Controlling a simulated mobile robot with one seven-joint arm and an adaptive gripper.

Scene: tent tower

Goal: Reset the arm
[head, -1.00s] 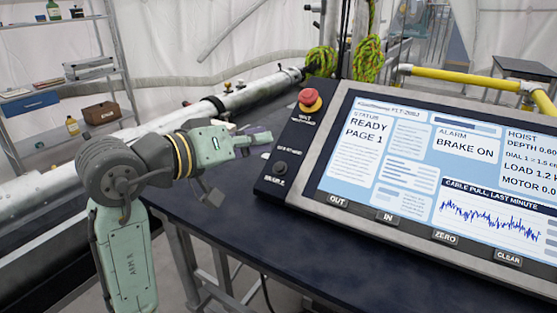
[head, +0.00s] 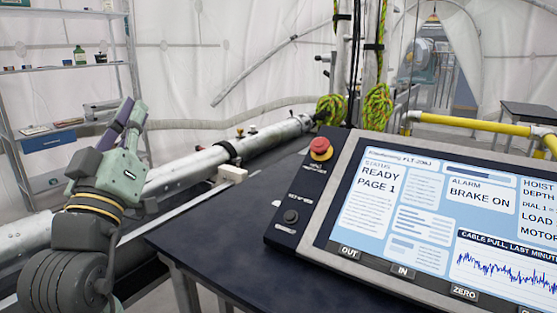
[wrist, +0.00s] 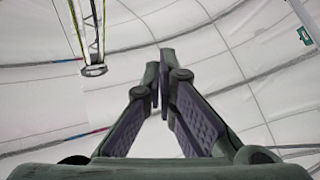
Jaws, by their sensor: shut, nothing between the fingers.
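My gripper (head: 130,115) is at the left of the head view, raised and pointing up. It stands clear of the console and the table. Its fingers are together with nothing between them. In the wrist view my gripper (wrist: 161,90) shows dark padded fingers meeting at the tips, with the white tent wall behind them. My arm is folded at the lower left of the head view.
A control console (head: 430,215) with a lit screen and a red stop button (head: 321,148) stands on a dark table (head: 215,245). A long metal tube (head: 185,172) runs behind my arm. Shelves (head: 70,65) stand at the back left. Yellow rails (head: 470,124) are at the right.

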